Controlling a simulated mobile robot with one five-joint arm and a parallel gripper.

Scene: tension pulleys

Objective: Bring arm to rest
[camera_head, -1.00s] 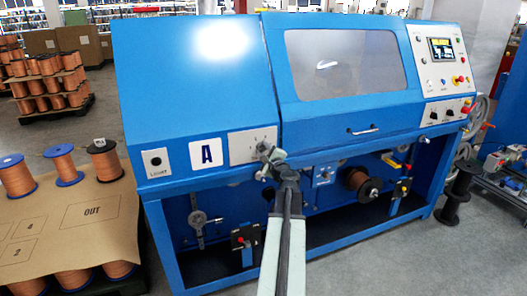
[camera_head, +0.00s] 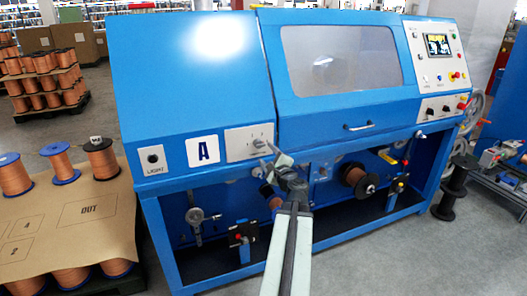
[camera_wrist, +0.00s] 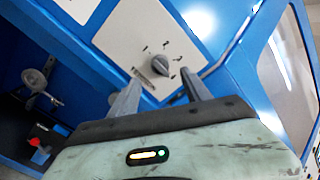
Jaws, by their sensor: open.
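My gripper (camera_head: 272,157) is in front of the blue machine (camera_head: 190,85), at the lower edge of its front panel. In the wrist view my gripper (camera_wrist: 160,88) has its two fingers apart, with nothing between them. A grey rotary knob (camera_wrist: 159,66) on a white plate shows just beyond the fingertips; I cannot tell whether they touch it. My arm reaches up from the bottom of the head view.
A copper spool (camera_head: 355,175) sits in the machine's open lower bay. The control panel screen (camera_head: 438,45) is at the right. Black spools (camera_head: 455,188) stand on the floor at right.

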